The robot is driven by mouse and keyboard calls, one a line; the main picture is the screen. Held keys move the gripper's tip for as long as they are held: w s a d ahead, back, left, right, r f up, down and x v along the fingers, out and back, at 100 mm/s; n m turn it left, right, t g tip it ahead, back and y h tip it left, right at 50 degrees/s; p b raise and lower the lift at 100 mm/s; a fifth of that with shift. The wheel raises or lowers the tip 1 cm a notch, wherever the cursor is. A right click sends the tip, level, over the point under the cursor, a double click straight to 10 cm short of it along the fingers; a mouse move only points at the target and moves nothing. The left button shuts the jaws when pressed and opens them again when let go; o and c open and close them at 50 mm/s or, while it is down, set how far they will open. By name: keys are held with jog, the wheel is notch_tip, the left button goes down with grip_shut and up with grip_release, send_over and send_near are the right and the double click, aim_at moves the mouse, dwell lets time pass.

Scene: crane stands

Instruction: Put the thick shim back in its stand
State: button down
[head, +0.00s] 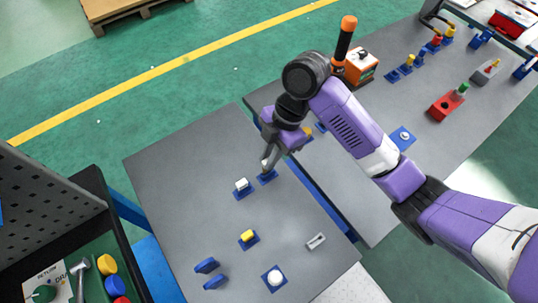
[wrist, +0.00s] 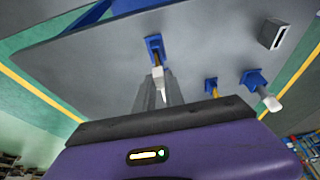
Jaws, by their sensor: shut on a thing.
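My gripper (head: 266,160) points down over the far right part of the near grey table, shut on a small pale piece, which I take to be the thick shim (wrist: 158,74). The wrist view shows the pale piece between the fingertips. A blue stand (head: 268,178) lies directly below the fingertips; it also shows in the wrist view (wrist: 153,43). A small yellow-brown part shows between the stand and the pale piece in the wrist view. I cannot tell whether the shim touches the stand.
Beside it is a blue stand with a white block (head: 241,185). Nearer are a stand with a yellow piece (head: 248,236), a grey slotted block (head: 316,241), a white round piece (head: 275,278) and blue pieces (head: 206,265). The table's left part is clear.

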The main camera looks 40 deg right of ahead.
jog(key=shift+f+b, duration=1.45)
jog(key=shift+f, duration=0.2)
jog(key=c, duration=1.3)
grip_release()
jog(key=shift+r, duration=0.1)
jog(key=shift+c, duration=0.2)
jog(key=shift+r, duration=0.1)
jog(key=p+v, duration=0.3)
jog(key=v, duration=0.1)
jog(key=shift+d+r, duration=0.2)
jog(key=shift+r, duration=0.15)
jog(key=p+v, duration=0.1)
jog(key=v, duration=0.6)
jog(key=shift+d+r, duration=0.15)
jog(key=shift+r, duration=0.25)
